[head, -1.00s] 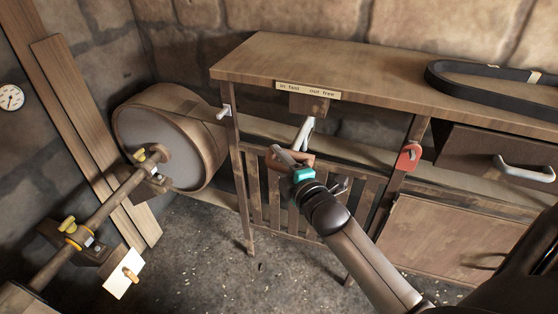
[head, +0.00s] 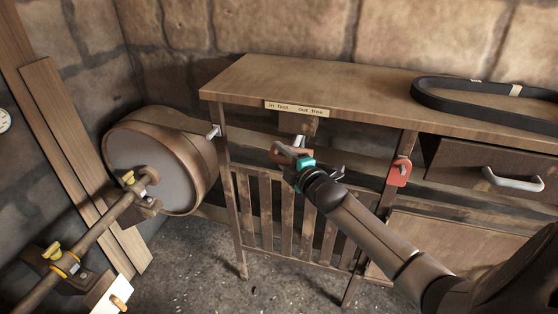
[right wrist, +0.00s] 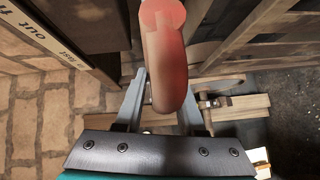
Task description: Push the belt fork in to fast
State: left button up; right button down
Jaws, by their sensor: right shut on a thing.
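The belt fork's handle shows in the right wrist view as a rounded reddish grip (right wrist: 165,60) between my two fingers. In the head view a brown part of the handle (head: 300,151) shows at the jaws, with a short pale rod (head: 299,141) behind it, under the bench top. A label plate (head: 295,108) above reads "in fast" at left and "out free" at right. My right gripper (head: 288,156) is shut on the handle; its fingers (right wrist: 160,112) lie on both sides of it. The fork's far end is hidden. My left gripper is out of view.
A large drum pulley (head: 155,165) and a shaft (head: 90,235) with yellow-topped fittings stand at left. A black belt (head: 440,105) lies on the bench top (head: 330,82). A slatted guard (head: 285,215) is below; a red lever (head: 399,172) is at right.

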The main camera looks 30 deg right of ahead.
jog(key=shift+s+f, duration=0.1)
jog(key=shift+f, duration=0.4)
jog(key=c, duration=0.7)
grip_release()
jog(key=shift+d+r, duration=0.1)
jog(key=shift+r, duration=0.1)
jog(key=s+p, duration=0.1)
jog(key=s, duration=0.4)
jog(key=s+r+p, duration=0.1)
jog(key=s, duration=0.4)
jog(key=s+a+r+p, duration=0.1)
jog(key=s, duration=0.3)
jog(key=shift+s, duration=0.4)
